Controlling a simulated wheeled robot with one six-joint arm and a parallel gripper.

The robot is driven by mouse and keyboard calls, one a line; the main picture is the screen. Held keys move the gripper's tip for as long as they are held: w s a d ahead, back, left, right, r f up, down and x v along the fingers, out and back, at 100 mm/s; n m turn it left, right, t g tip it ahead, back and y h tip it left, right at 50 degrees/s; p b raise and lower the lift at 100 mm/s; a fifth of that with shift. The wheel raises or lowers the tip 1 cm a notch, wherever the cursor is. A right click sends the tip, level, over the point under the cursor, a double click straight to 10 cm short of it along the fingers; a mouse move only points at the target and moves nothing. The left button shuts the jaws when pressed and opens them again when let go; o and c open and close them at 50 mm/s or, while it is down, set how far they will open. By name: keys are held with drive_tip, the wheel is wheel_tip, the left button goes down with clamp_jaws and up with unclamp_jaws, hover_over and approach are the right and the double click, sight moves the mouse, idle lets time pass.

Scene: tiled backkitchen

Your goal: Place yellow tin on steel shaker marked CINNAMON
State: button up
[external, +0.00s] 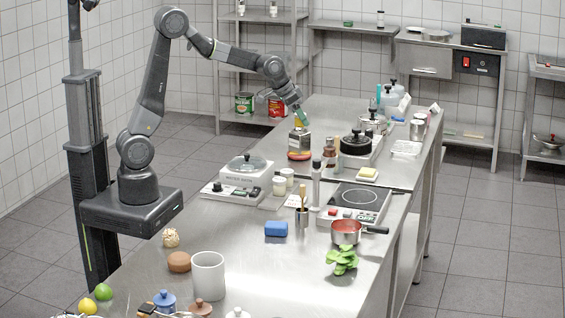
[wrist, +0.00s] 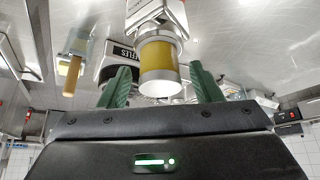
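The yellow tin (wrist: 164,50) has a yellow band and pale metal ends. In the wrist view it lies between the two green fingers of my gripper (wrist: 162,88), with a narrow gap on each side. My gripper is open. The tin's far end meets a silver container with a white label (wrist: 150,14), seemingly the steel shaker; the lettering is not legible. In the external view, my gripper (external: 301,115) is above the steel shaker (external: 299,139), with a bit of the yellow tin (external: 299,122) showing between them. The exact contact is too small to tell.
A reddish round item (external: 299,155) is at the shaker's foot. Dark and pale bottles (external: 329,152) and a black pot (external: 356,144) stand to the right. A white scale (external: 245,167) is nearer. The wrist view shows a black label ending in "FFLES" (wrist: 123,52) beside the tin.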

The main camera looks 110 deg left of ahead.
drive_tip(key=shift+r, duration=0.15)
drive_tip(key=shift+r, duration=0.25)
drive_tip(key=v, duration=1.1)
drive_tip(key=shift+s+d+r, duration=0.15)
drive_tip(key=shift+s+r, duration=0.05)
drive_tip(key=shift+r, duration=0.05)
